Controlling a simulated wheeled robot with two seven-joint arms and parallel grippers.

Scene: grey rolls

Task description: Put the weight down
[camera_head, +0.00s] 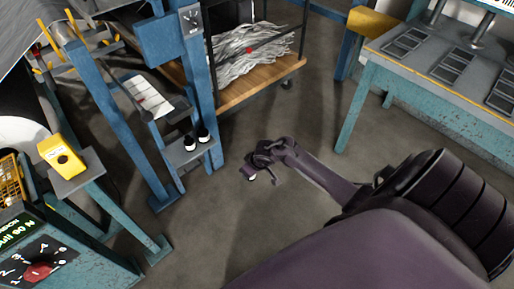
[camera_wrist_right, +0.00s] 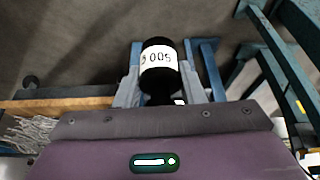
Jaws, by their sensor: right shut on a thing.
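My right gripper (camera_head: 259,169) hangs over the floor near the middle of the head view, to the right of a blue upright frame. My left gripper is out of view.
A cart (camera_head: 262,83) with a wooden deck and shredded grey strips stands behind. A teal table (camera_head: 385,75) with dark trays is at the right. A teal stand with a yellow box (camera_head: 61,154) and a control panel (camera_head: 38,262) are at the left. The middle floor is clear.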

